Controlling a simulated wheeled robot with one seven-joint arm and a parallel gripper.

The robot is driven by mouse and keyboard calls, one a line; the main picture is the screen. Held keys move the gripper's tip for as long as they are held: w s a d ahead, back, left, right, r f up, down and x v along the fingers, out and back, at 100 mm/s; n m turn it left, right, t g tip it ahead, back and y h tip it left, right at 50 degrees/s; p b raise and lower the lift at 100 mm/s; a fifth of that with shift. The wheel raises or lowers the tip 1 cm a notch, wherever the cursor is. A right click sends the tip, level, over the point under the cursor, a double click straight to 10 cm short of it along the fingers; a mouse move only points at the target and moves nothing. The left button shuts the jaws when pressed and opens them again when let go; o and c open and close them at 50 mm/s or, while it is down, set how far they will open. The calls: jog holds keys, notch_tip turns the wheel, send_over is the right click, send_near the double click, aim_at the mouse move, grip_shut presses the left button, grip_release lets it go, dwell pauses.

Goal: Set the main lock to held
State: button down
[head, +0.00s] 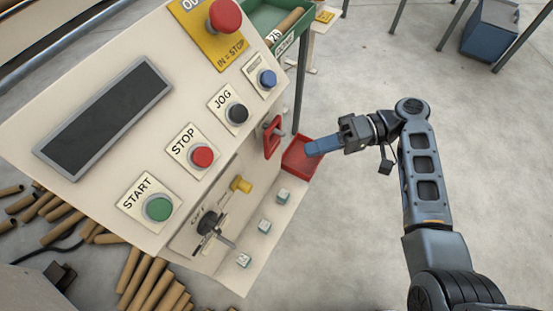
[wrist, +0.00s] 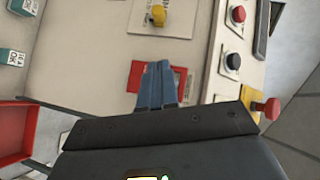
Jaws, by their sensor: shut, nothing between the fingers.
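A red handle-like part (head: 272,137) is fixed to the lower side face of the cream machine cabinet. It looks like the main lock, but I cannot read a label on it. In the wrist view a red plate (wrist: 136,76) on the same cream face lies behind my fingertips and is partly hidden by them. My gripper (head: 308,149) is shut and empty, its blue fingers pointing left toward the red handle from above the red tray. The fingers also show in the wrist view (wrist: 158,66). I cannot tell whether they touch the plate.
The red tray (head: 292,163) lies below my gripper. A yellow knob (head: 241,184) and a black rotary switch (head: 209,222) sit lower on the face, near small labelled cubes (head: 264,226). Red (head: 202,156), green (head: 158,208) and black (head: 237,113) buttons line the sloped panel. Floor at right is open.

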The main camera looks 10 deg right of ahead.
jog(key=shift+w+d+r, duration=0.2)
jog(key=shift+r, duration=0.1)
jog(key=p, duration=0.2)
send_near(242, 187)
jog(key=w+a, duration=0.2)
jog(key=w, duration=0.2)
jog(key=shift+s+a+f+p, duration=0.4)
jog(key=shift+s+a, duration=0.25)
jog(key=shift+s, duration=0.15)
jog(key=shift+s+a+f+p, duration=0.3)
jog(key=shift+s+a+f, duration=0.25)
jog(key=shift+s, duration=0.25)
jog(key=shift+r, duration=0.1)
jog(key=shift+a, duration=0.1)
